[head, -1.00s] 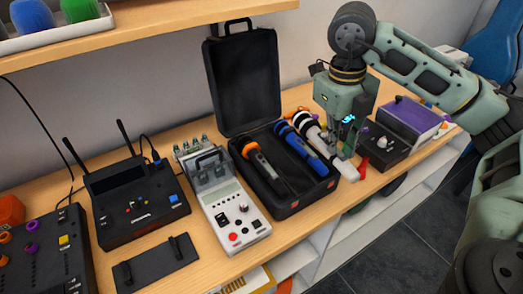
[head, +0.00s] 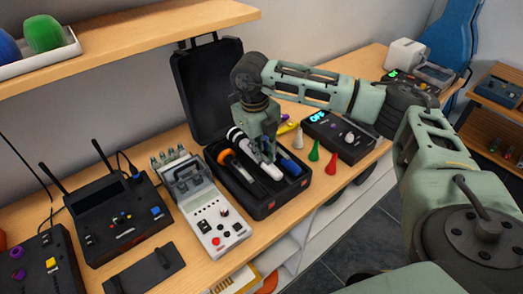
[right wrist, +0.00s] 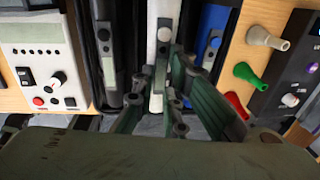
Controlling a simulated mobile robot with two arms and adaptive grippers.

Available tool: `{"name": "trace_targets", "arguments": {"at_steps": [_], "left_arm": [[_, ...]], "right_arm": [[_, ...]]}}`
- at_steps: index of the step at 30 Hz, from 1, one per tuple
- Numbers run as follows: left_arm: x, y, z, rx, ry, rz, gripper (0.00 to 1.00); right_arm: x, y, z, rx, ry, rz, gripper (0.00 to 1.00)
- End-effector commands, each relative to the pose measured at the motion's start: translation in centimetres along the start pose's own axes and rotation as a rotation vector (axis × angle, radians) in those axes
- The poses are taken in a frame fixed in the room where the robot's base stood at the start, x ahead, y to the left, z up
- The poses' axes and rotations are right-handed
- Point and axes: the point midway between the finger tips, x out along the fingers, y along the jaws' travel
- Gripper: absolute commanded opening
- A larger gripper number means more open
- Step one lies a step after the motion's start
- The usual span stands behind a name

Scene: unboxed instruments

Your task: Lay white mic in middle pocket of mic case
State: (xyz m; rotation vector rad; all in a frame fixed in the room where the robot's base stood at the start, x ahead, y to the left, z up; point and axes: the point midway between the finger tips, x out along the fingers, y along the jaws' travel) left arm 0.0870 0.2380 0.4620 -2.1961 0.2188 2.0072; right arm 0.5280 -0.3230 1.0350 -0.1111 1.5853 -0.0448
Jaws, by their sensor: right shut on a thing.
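The white mic (head: 251,149) is held in my right gripper (head: 264,157), over the open mic case (head: 243,200). Its black-banded head points to the back left. In the right wrist view the white mic (right wrist: 164,22) lies between the gripper fingers (right wrist: 163,95), over the middle of the case. The orange-headed mic (head: 229,160) is in the left pocket, and the blue mic (head: 290,167) is in the right pocket, partly behind the gripper. The middle pocket is hidden under the white mic; I cannot tell whether it touches the bottom. My left gripper is out of view.
The case lid (head: 208,92) stands open at the back. A white-topped device (head: 217,224) stands close to the case's left. White, green and red cones (head: 314,151) and a black control box (head: 339,136) are to the right. A shelf (head: 150,35) hangs above.

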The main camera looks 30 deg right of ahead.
Motion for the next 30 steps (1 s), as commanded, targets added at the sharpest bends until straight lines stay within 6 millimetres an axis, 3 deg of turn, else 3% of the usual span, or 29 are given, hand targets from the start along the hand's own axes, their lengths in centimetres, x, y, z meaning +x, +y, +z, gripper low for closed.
{"name": "trace_targets", "arguments": {"at_steps": [4, 16, 17, 23, 30], "left_arm": [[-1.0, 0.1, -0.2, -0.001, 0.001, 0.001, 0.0], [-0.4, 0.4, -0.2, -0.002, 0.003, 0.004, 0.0], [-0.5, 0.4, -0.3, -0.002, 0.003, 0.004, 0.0], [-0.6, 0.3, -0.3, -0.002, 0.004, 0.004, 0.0], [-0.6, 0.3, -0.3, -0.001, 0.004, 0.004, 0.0]], "right_arm": [[1.4, 0.1, 0.1, 0.002, -0.001, 0.0, 0.0], [2.2, 0.2, 0.1, 0.002, -0.002, 0.0, 0.0], [2.2, 0.2, 0.0, 0.001, -0.001, 0.0, 0.13], [2.1, 0.2, 0.0, 0.001, 0.0, 0.0, 0.3], [2.1, 0.2, 0.0, 0.001, 0.0, 0.0, 0.3]]}}
